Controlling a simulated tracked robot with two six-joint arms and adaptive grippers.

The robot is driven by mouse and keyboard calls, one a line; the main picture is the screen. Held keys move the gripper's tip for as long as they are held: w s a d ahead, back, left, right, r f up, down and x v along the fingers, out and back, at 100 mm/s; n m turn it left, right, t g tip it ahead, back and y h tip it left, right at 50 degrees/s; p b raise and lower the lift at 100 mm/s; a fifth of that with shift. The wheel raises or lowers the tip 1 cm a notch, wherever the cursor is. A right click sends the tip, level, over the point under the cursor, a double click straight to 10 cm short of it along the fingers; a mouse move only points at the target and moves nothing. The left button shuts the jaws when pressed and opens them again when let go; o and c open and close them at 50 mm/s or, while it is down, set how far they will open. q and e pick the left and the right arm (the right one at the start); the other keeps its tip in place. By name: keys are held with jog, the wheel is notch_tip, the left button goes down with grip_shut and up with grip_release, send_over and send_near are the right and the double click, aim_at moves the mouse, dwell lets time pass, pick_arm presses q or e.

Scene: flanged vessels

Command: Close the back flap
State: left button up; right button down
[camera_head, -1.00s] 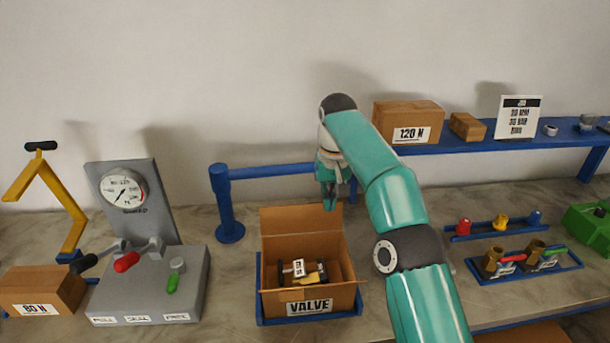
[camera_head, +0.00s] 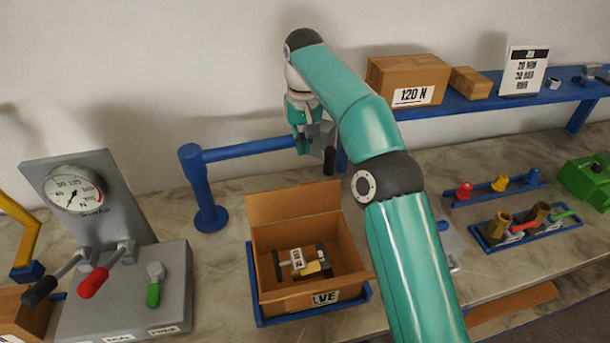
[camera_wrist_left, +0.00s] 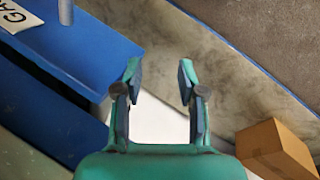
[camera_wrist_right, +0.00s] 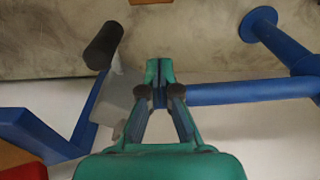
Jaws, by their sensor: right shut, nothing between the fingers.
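A valve (camera_head: 303,262) with a white tag and a yellow part lies inside. My right gripper (camera_head: 318,160) is above and behind the box, near the blue rail, apart from the flap. In the right wrist view its fingers (camera_wrist_right: 159,92) are together and empty. My left gripper (camera_wrist_left: 158,85) shows only in its own wrist view, with its fingers apart and nothing between them.
A blue rail (camera_head: 245,150) on a post runs behind the box. A grey gauge panel (camera_head: 130,285) with levers stands at left. A blue shelf (camera_head: 450,103) carries cardboard boxes at back right. Valve fittings (camera_head: 530,217) stand in a tray at right.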

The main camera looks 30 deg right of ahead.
aim_at(294, 200)
notch_tip(294, 200, down, 8)
jog(key=b, duration=0.2)
jog(key=s+r, duration=0.1)
jog(key=s+a+r, duration=0.1)
jog(key=s, duration=0.1)
jog(key=shift+s+b, duration=0.15)
jog(key=shift+b, duration=0.2)
